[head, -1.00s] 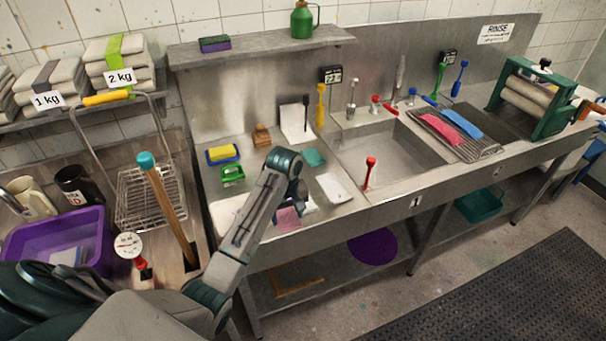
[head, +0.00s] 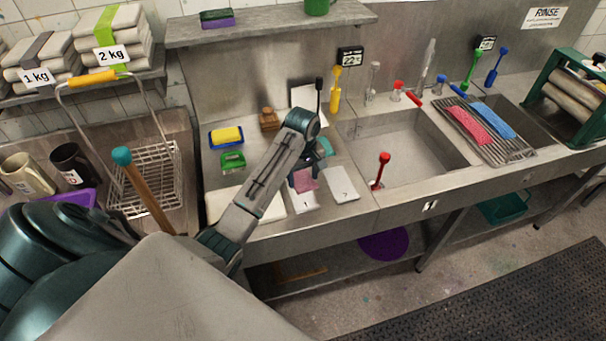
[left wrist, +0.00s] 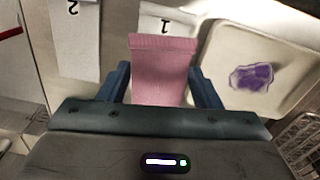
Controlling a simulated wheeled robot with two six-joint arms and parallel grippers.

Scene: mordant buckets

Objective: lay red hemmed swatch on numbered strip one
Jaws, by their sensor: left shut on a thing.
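A pinkish-red swatch (left wrist: 162,70) with a hemmed edge is held between the fingers of my left gripper (left wrist: 160,88). It also shows in the head view (head: 305,180), below the left gripper (head: 303,168). Numbered strip one (left wrist: 165,22) is a white strip on the steel counter; the swatch overlaps part of it in the left wrist view. In the head view strip one (head: 303,202) shows below the swatch. Whether the swatch touches it, I cannot tell. Strip two (left wrist: 76,50) lies beside it, bare, also in the head view (head: 342,184). My right gripper is not in view.
A white tray (left wrist: 215,90) with a purple patch lies beside strip one. A sponge dish (head: 226,138), a green object (head: 232,161) and a wooden brush (head: 269,119) stand behind. The sink (head: 410,140) is to the right, with a red-handled tool (head: 381,168) at its edge.

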